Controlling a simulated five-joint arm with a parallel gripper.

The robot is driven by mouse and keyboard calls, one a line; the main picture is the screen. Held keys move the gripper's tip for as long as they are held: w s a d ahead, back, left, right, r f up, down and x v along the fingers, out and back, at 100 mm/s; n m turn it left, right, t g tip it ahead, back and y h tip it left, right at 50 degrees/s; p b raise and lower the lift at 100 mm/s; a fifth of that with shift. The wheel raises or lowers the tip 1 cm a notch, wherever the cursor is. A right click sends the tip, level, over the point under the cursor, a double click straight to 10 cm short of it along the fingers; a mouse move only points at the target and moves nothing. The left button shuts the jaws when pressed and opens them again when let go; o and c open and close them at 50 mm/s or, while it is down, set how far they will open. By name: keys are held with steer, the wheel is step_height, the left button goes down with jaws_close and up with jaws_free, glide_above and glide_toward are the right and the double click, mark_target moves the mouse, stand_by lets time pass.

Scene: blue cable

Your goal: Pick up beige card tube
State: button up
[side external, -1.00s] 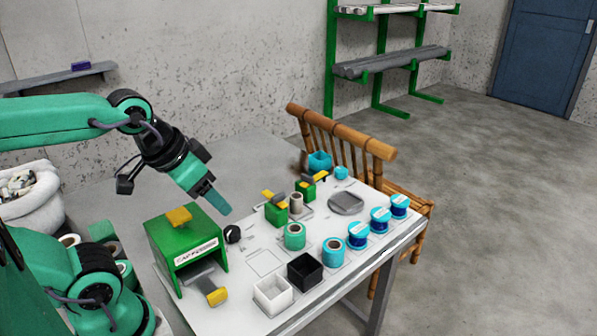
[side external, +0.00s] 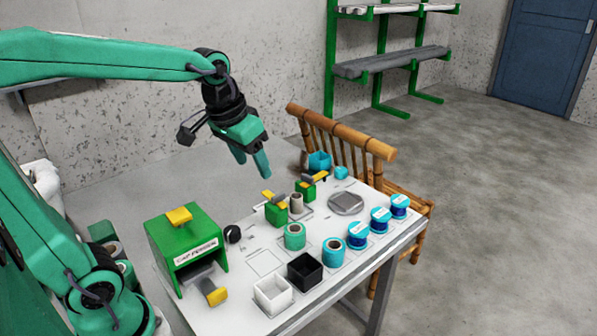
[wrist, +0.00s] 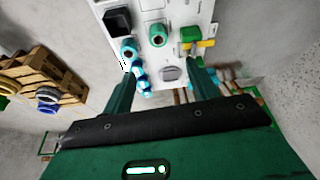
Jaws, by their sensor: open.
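The beige card tube (side external: 296,203) stands upright on the white table (side external: 235,292), between two green blocks with yellow levers (side external: 275,212) (side external: 305,189). I cannot make the tube out clearly in the wrist view. My gripper (side external: 252,163) is open and empty, pointing down, well above the table. In the side view it appears up and to the left of the tube. Its two green fingers frame the lower part of the wrist view (wrist: 165,78), apart from any object.
A green spool (side external: 295,237), cyan spool (side external: 334,252), several blue spools (side external: 358,235) and a grey dish (side external: 346,203) stand near the tube. Black (side external: 305,271) and white (side external: 273,295) bins sit in front. A green box (side external: 186,248) is at left, a bamboo chair (side external: 345,140) behind.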

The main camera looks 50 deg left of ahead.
steer(key=w+a+f+n+g, duration=0.1)
steer(key=w+a+f, duration=0.1)
steer(key=w, duration=0.4)
steer(key=w+a+f+g, duration=0.1)
steer(key=w+a+f, duration=0.15)
steer(key=w, duration=0.25)
steer(key=n+g, duration=0.1)
steer(key=g, duration=0.1)
glide_above(296, 196)
step_height(296, 196, down, 11)
steer(key=shift+s+r, duration=0.1)
steer(key=shift+s, duration=0.05)
steer(key=shift+w+a+f, duration=0.2)
steer(key=shift+w+f, duration=0.05)
steer(key=shift+f, duration=0.35)
steer(key=shift+d+f, duration=0.15)
steer(key=shift+f, duration=3.75)
steer(key=c, duration=1.1)
steer(key=shift+o, duration=0.2)
steer(key=shift+r, duration=0.15)
